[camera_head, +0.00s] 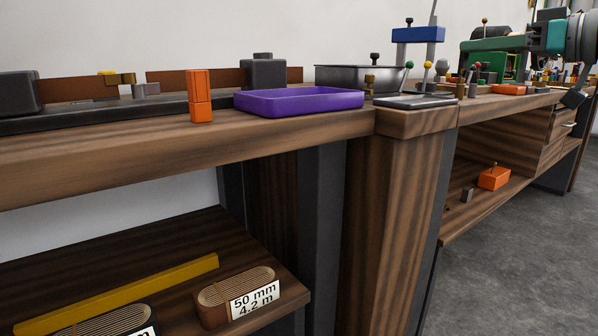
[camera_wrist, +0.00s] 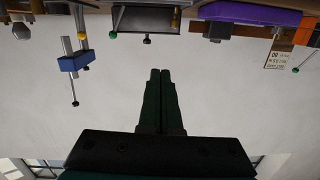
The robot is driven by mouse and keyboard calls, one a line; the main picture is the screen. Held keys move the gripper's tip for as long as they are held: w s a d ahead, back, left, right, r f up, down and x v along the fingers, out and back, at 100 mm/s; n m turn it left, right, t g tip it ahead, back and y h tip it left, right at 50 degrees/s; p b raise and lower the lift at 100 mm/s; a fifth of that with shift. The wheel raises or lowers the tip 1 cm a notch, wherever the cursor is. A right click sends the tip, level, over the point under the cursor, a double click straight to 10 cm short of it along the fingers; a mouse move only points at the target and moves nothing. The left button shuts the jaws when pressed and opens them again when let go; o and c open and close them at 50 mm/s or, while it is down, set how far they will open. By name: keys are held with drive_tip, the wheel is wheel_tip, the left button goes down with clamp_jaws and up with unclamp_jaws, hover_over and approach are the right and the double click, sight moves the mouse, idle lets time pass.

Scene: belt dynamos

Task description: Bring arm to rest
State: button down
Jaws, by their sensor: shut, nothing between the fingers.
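My gripper (camera_wrist: 160,72) is shut and empty in the wrist view. Its two dark fingers lie side by side in front of the bare pale wall. They are apart from the bench things, which appear upside down along the top of that view. In the head view, teal and grey parts at the upper right edge look like part of my arm, but I cannot make out the fingers there.
The wooden bench (camera_head: 180,142) carries an orange block (camera_head: 200,96), a purple tray (camera_head: 300,101), a metal pan (camera_head: 345,78) and a blue-topped stand (camera_head: 418,35). The purple tray also shows in the wrist view (camera_wrist: 245,14). Grey floor (camera_head: 520,235) is clear at right.

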drive_tip(key=a+f+g, duration=0.3)
drive_tip(key=a+f, duration=0.3)
drive_tip(key=a, duration=0.4)
drive_tip(key=s+a+f+m+g+h, duration=0.1)
drive_tip(key=s+a+f+g, duration=0.2)
drive_tip(key=f, duration=0.4)
drive_tip(key=s+a+f+m+g+h, duration=0.1)
drive_tip(key=s+a+f+h, duration=0.1)
drive_tip(key=s+a+f, duration=0.45)
drive_tip(key=a+f+g+h, duration=0.1)
drive_tip(key=a+f+g, duration=0.15)
drive_tip(key=f, duration=0.65)
drive_tip(key=s+d+f+m+g+h, duration=0.3)
drive_tip(key=s+d+f, duration=0.1)
drive_tip(key=s+f, duration=0.8)
drive_tip(key=s+d+f+m+g+h, duration=0.2)
drive_tip(key=s+d+f+g+h, duration=0.15)
drive_tip(key=s+f, duration=0.8)
drive_tip(key=s+p+v, duration=0.2)
drive_tip(key=p+v, duration=0.9)
drive_tip(key=p, duration=0.1)
drive_tip(key=shift+s+d+r+t+p, duration=0.25)
drive_tip(key=shift+s+r+t+p, duration=0.1)
drive_tip(key=shift+r+t, duration=0.1)
